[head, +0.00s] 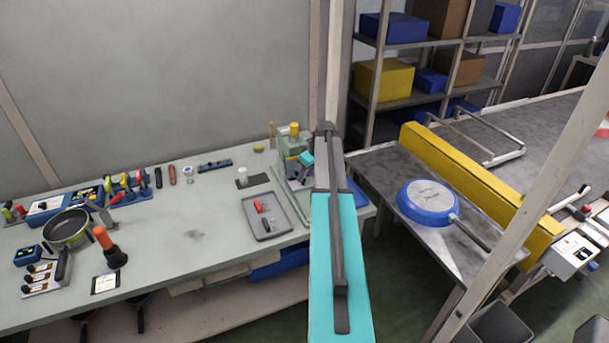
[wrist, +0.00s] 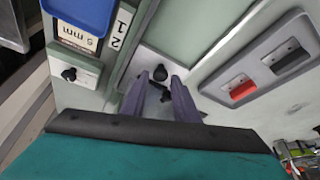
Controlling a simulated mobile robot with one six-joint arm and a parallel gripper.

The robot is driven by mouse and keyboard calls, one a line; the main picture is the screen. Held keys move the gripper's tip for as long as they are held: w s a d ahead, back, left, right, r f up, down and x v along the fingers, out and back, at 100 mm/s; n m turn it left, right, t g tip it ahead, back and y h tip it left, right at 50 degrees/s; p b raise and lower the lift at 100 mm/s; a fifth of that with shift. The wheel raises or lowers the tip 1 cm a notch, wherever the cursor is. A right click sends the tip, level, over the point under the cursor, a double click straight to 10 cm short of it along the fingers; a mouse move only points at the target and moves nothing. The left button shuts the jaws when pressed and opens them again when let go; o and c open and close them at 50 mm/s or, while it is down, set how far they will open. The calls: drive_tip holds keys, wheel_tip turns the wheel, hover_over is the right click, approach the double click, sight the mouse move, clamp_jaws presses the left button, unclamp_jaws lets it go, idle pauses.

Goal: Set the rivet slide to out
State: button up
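A round black knob (wrist: 160,72) shows at the gap between the fingertips, and another dark part lies between the fingers. I cannot tell whether the fingers touch the knob. A second black knob (wrist: 69,75) sits on a white plate at the left, below a "5 mm" label. I cannot tell for sure which knob is the rivet slide, nor its setting. In the head view, the green fixture (head: 292,165) stands at the bench's right end, partly hidden by my arm.
A grey tray (head: 247,207) with a red and a black piece lies beside the fixture; the tray also shows in the wrist view (wrist: 222,77). A blue bin (wrist: 85,12) is at upper left there. A blue pan (head: 428,202) lies on the metal table right of my arm.

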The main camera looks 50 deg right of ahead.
drive_tip(key=shift+w+f, duration=0.2)
drive_tip(key=shift+f, duration=0.45)
drive_tip(key=shift+a, duration=0.1)
clamp_jaws()
drive_tip(key=shift+s, duration=0.15)
drive_tip(key=s+a+b, duration=0.1)
drive_tip(key=s+a, duration=0.1)
drive_tip(key=s, duration=0.3)
drive_tip(key=s+a+b, duration=0.2)
drive_tip(key=s, duration=0.3)
drive_tip(key=s+a+b, duration=0.1)
drive_tip(key=s+a, duration=0.1)
drive_tip(key=s, duration=0.3)
drive_tip(key=shift+b, duration=0.35)
drive_tip(key=shift+s+a, duration=0.1)
drive_tip(key=shift+s, duration=0.05)
drive_tip(key=shift+s+f, duration=0.1)
